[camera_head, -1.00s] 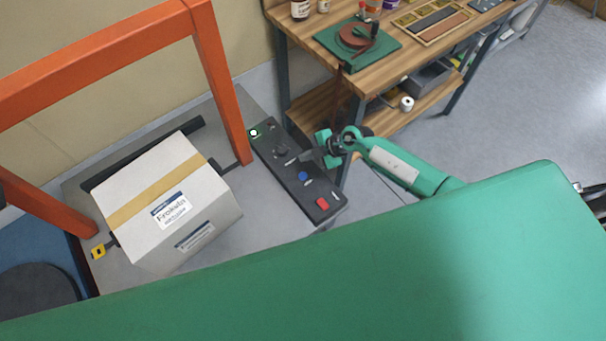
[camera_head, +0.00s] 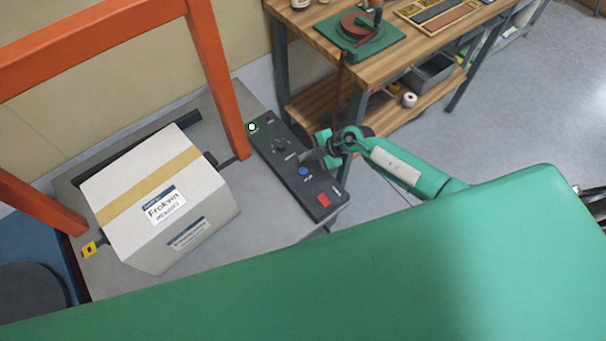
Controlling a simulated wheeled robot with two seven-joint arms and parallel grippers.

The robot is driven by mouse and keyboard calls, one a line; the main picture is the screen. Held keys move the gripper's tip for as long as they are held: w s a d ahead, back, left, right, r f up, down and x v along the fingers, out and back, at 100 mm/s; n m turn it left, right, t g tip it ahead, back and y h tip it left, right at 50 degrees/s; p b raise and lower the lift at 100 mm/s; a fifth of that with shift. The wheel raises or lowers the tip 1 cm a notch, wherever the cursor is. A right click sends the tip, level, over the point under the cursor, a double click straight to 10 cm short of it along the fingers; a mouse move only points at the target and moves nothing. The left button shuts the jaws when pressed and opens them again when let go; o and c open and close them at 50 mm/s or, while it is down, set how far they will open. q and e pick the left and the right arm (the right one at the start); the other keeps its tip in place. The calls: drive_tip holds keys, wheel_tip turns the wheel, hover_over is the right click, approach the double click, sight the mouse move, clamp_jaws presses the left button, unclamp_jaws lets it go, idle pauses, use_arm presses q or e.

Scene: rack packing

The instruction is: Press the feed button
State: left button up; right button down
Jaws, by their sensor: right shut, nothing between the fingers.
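A dark control panel (camera_head: 280,160) lies along the right side of the grey machine table. It carries a lit green-white button (camera_head: 252,127) at its far end, a dark knob (camera_head: 279,145), a blue button (camera_head: 303,171) and a red square button (camera_head: 323,200) at its near end. The labels are too small to read, so I cannot tell which is the feed button. My right gripper (camera_head: 306,158) is shut and empty, its tip over the panel just beyond the blue button. I cannot tell whether it touches the panel. My left gripper is not in view.
A taped cardboard box (camera_head: 158,200) sits on the grey table, left of the panel, by an orange frame (camera_head: 215,80). A wooden workbench (camera_head: 385,62) with a green tool base stands behind my right arm. Clear floor lies at right.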

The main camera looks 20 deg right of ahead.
sight(307, 171)
wheel_tip(307, 171, down, 2)
drive_tip(key=shift+f+b, duration=0.15)
drive_tip(key=shift+b, duration=0.8)
drive_tip(key=shift+f, duration=0.4)
drive_tip(key=shift+f+b, duration=0.6)
drive_tip(key=shift+f, duration=0.25)
drive_tip(key=shift+f, duration=0.1)
drive_tip(key=shift+f, duration=0.3)
